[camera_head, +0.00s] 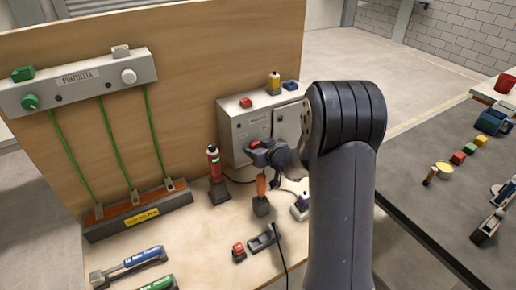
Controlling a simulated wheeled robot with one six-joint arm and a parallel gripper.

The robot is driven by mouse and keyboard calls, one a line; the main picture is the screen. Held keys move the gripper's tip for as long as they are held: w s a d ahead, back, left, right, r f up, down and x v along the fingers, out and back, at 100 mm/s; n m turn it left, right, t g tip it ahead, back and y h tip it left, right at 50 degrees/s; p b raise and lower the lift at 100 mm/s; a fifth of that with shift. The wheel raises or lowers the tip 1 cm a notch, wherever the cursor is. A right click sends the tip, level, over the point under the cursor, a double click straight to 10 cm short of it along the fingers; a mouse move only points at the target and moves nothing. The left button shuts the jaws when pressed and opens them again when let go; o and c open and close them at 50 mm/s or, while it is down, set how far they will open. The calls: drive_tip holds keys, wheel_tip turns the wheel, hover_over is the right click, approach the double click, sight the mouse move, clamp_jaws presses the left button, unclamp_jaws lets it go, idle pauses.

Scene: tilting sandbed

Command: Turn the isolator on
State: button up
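A grey metal box (236,127) stands against the wooden back panel. A red knob (254,144), which looks like the isolator's handle, shows low on its front. My gripper (256,153) is right at the knob, overlapping it in the picture. Whether the fingers touch or grasp the knob cannot be told. The finger gap is too small to make out. My dark arm hides the right part of the box, and the knob's exact setting is not readable.
A red-and-black cylinder (214,164) stands left of the box. An orange-handled item (261,190) stands below my gripper. A grey table (425,215) is at right.

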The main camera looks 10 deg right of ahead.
drive_tip(key=c, duration=0.8)
drive_tip(key=shift+r+p, duration=0.1)
drive_tip(key=shift+p, duration=0.35)
drive_tip(key=m+y+p, duration=0.1)
drive_tip(key=m+y, duration=0.1)
drive_tip(key=m, duration=0.1)
drive_tip(key=m+y+p, duration=0.1)
drive_tip(key=m+y, duration=0.1)
drive_tip(key=m, duration=0.1)
drive_tip(key=m+y+p, duration=0.1)
drive_tip(key=m+y, duration=0.1)
drive_tip(key=m, duration=0.1)
drive_tip(key=shift+w+d+f+m+p, duration=0.1)
drive_tip(key=shift+d+f+m+p, duration=0.2)
drive_tip(key=shift+f+m, duration=0.1)
idle(0.4)
drive_tip(key=o, duration=1)
drive_tip(key=shift+r, duration=0.1)
drive_tip(key=shift+c, duration=0.2)
